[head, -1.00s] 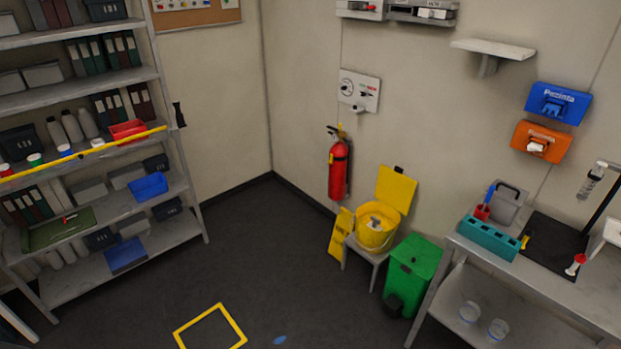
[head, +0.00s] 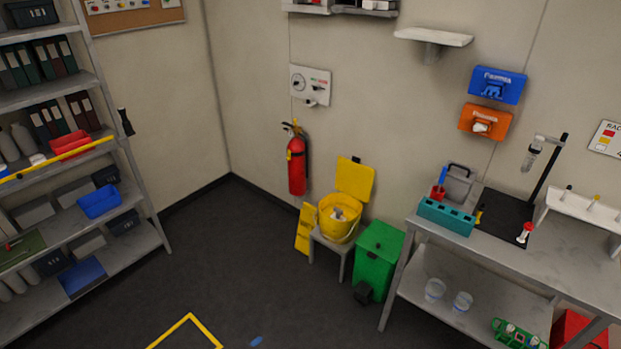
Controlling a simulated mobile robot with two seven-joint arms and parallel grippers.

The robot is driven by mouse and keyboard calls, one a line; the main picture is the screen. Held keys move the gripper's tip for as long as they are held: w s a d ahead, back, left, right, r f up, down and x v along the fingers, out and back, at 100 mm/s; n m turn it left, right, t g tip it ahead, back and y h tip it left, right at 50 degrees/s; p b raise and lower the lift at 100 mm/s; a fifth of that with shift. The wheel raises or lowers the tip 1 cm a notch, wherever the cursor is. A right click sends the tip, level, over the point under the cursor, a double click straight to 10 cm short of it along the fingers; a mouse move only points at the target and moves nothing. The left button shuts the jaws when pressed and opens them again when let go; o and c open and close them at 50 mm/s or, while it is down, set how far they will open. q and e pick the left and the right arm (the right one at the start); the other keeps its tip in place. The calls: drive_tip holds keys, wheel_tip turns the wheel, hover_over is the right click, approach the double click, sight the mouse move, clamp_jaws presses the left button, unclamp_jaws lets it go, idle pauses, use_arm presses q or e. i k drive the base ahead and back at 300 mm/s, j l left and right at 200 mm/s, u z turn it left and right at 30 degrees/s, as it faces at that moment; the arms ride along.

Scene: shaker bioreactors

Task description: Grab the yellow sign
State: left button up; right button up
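The yellow sign (head: 305,229) stands on the floor in the head view, leaning near the wall below the red fire extinguisher (head: 297,163). It is to the left of a small grey stool (head: 332,246) that bears an open yellow bucket (head: 339,217). The bucket's yellow lid (head: 355,179) is raised. The stool and bucket stand close to the sign's right side. Neither of my grippers is in view.
A green pedal bin (head: 379,255) stands right of the stool, beside a grey workbench (head: 480,282). A grey shelf rack (head: 150,240) stands at the left. The dark floor (head: 230,270) before the sign is clear, with a yellow floor marking (head: 190,325) at the front.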

sight(305, 224)
drive_tip(key=i+j+u, duration=0.1)
drive_tip(key=i, duration=1.25)
drive_tip(key=i+j+u, duration=0.1)
drive_tip(key=i, duration=1.3)
drive_tip(key=i+j+z, duration=0.3)
drive_tip(key=i, duration=0.4)
drive_tip(key=i+j+z, duration=0.35)
drive_tip(key=i, duration=0.3)
drive_tip(key=i+j+z, duration=0.3)
drive_tip(key=i+j, duration=0.15)
drive_tip(key=i, duration=0.15)
